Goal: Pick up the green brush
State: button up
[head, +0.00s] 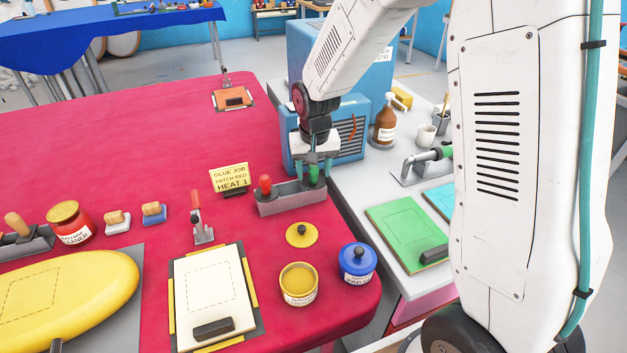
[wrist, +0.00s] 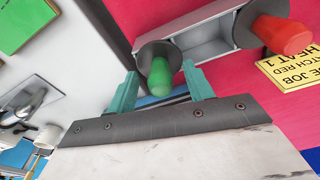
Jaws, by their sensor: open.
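The green brush (head: 314,171) stands handle up in the right end of a grey metal holder (head: 292,201); its bristles are hidden inside. In the wrist view its green handle (wrist: 160,77) with a dark round collar lies between the fingers. My gripper (head: 317,160) is open over the handle, with one teal finger on each side (wrist: 165,88). I cannot tell whether either finger touches it. A red-handled brush (head: 265,186) stands in the left end of the same holder, outside the fingers; it shows in the wrist view too (wrist: 283,35).
A yellow sign (head: 230,178) reading "GLUE JOB PATCH RED HEAT 1" stands left of the holder. A blue case (head: 340,130) is close behind my gripper. An open yellow pot (head: 298,284) and a blue lidded pot (head: 357,263) stand in front. The red table's back left is clear.

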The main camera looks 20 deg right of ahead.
jog(key=shift+c, duration=0.3)
jog(key=c, duration=1)
notch_tip(320, 180, up, 10)
jog(key=shift+r, duration=0.1)
jog(key=o, duration=0.4)
jog(key=shift+c, duration=1.5)
